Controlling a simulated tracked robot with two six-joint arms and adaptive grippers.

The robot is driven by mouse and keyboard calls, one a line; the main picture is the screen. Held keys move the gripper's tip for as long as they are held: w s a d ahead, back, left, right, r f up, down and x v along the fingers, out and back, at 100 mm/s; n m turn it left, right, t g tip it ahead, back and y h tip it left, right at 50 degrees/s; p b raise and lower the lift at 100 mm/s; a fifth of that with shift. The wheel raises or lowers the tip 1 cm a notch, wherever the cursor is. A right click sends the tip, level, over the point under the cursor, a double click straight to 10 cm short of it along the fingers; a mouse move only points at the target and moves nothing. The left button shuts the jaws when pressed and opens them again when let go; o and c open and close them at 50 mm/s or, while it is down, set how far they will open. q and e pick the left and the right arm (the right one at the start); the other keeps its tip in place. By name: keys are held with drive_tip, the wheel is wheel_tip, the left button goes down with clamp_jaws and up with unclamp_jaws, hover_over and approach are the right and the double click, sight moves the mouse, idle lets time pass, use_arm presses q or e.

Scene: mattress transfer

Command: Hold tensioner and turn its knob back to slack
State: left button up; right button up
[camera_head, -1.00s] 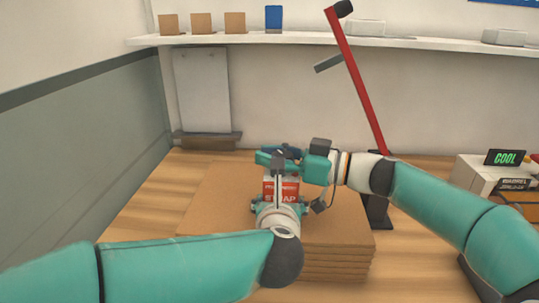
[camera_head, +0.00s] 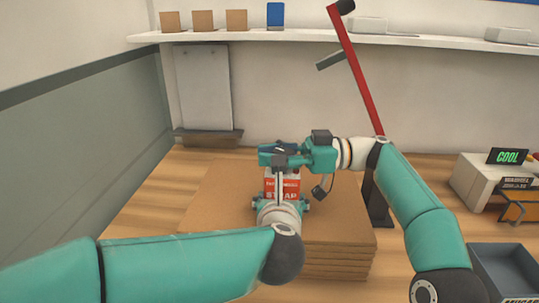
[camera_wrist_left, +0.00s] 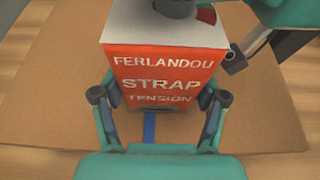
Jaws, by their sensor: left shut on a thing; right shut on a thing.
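The strap tensioner (camera_wrist_left: 156,84) is a box with a white top and an orange-red front lettered "FERLANDOU STRAP TENSION"; it also shows in the head view (camera_head: 284,189). It stands on a stack of brown boards (camera_head: 225,200). My left gripper (camera_wrist_left: 160,104) is shut on the tensioner, one finger on each side of its lower front. My right gripper (camera_head: 278,152) is shut at the top of the tensioner, over the knob, which it hides in the head view. In the left wrist view a small red and green mark shows on the box top near my right gripper. A blue strap (camera_wrist_left: 150,127) runs from under the box.
A red lever arm (camera_head: 358,75) on a black stand rises behind my right arm. A white machine with a "COOL" display (camera_head: 507,157) and a dark bin (camera_head: 503,270) are at the right. A shelf (camera_head: 300,36) spans the back wall.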

drive_tip(key=shift+w+d, duration=0.15)
drive_tip(key=shift+d, duration=0.15)
drive_tip(key=o, duration=1.1)
drive_tip(key=shift+c, duration=0.2)
drive_tip(key=shift+a, duration=0.15)
drive_tip(key=shift+s, duration=0.2)
drive_tip(key=shift+w+r+m+t, duration=0.15)
drive_tip(key=shift+m+t, duration=0.35)
drive_tip(key=shift+t, duration=0.3)
